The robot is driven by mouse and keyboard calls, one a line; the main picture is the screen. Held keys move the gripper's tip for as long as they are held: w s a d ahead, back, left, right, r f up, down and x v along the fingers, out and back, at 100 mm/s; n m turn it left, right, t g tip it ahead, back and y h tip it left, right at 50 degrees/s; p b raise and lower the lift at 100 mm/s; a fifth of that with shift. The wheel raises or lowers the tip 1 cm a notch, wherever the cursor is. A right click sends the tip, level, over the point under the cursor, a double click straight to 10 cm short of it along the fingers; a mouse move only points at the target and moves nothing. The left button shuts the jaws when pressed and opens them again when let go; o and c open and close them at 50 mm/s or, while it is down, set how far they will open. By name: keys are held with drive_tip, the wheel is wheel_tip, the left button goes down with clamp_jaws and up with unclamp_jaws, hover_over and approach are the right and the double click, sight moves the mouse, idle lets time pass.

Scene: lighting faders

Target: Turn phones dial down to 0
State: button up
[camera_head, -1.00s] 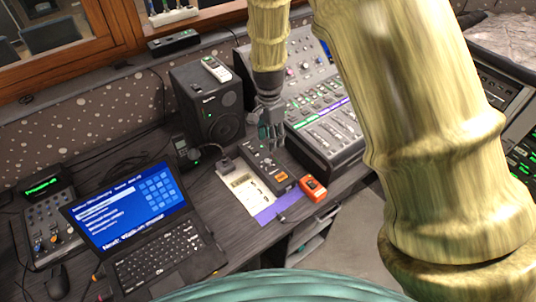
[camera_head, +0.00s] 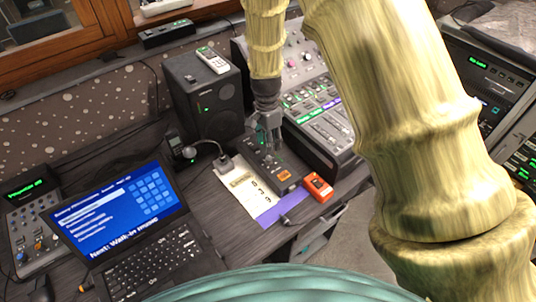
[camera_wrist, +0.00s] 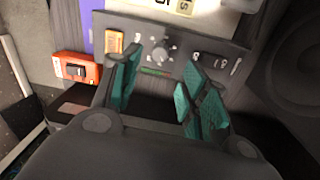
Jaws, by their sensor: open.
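The phones dial (camera_wrist: 163,52) is a small grey knob with pale marks around it, seen in the wrist view on a dark control box (camera_wrist: 212,47). My gripper (camera_wrist: 155,92) is open and empty, its teal-padded fingers to either side of the dial in the picture. I cannot tell how far the fingertips are from the panel, and no contact shows. In the head view the box (camera_head: 288,183) lies on the desk and my gripper (camera_head: 268,142) is just above its far end; the dial is too small to make out there.
An orange device (camera_head: 318,187) sits right of the box, and a fader console (camera_head: 325,130) stands behind it. A paper sheet (camera_head: 240,183) lies to its left. A speaker (camera_head: 205,100) and a laptop (camera_head: 120,225) stand farther left.

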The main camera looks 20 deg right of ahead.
sight(269, 157)
drive_tip(key=shift+s+f+p, duration=0.15)
drive_tip(key=shift+f+p, duration=0.3)
drive_tip(key=shift+f, duration=1.4)
drive_tip(key=shift+s+f+p, duration=0.1)
drive_tip(key=shift+f+p, duration=0.3)
drive_tip(key=shift+f, duration=1.45)
clamp_jaws()
